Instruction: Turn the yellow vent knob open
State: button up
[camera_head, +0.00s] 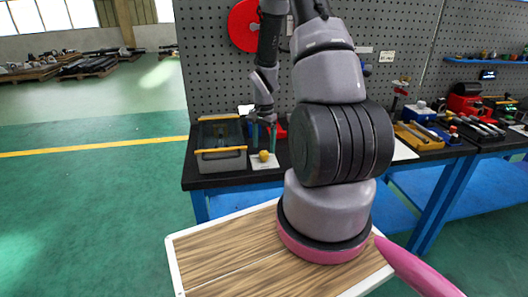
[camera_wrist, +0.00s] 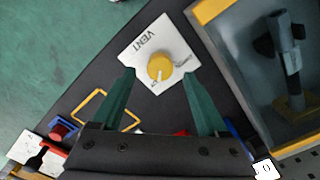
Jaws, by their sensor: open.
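The yellow vent knob (camera_wrist: 161,68) sits on a white plate (camera_wrist: 147,45) marked VENT in the wrist view. A pale pointer line on the knob points toward the lower edge of the picture. In the head view the knob (camera_head: 264,156) shows small on the black bench, on its white plate (camera_head: 262,164). My gripper (camera_wrist: 160,76) is open, with one green finger to each side of the knob in the wrist view. The fingers look empty. I cannot tell how far above the knob they are. In the head view my gripper (camera_head: 263,136) hangs over the bench near the knob.
A grey toolbox with yellow edging (camera_head: 221,159) stands close left of the knob in the head view; it is at right in the wrist view (camera_wrist: 238,82). A pegboard (camera_head: 215,60) rises behind the bench. More tools, including a yellow tray (camera_head: 418,136), lie further right.

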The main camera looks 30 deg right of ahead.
aim_at(264, 152)
jog(key=shift+f, duration=1.6)
jog(key=shift+c, duration=0.4)
grip_shut()
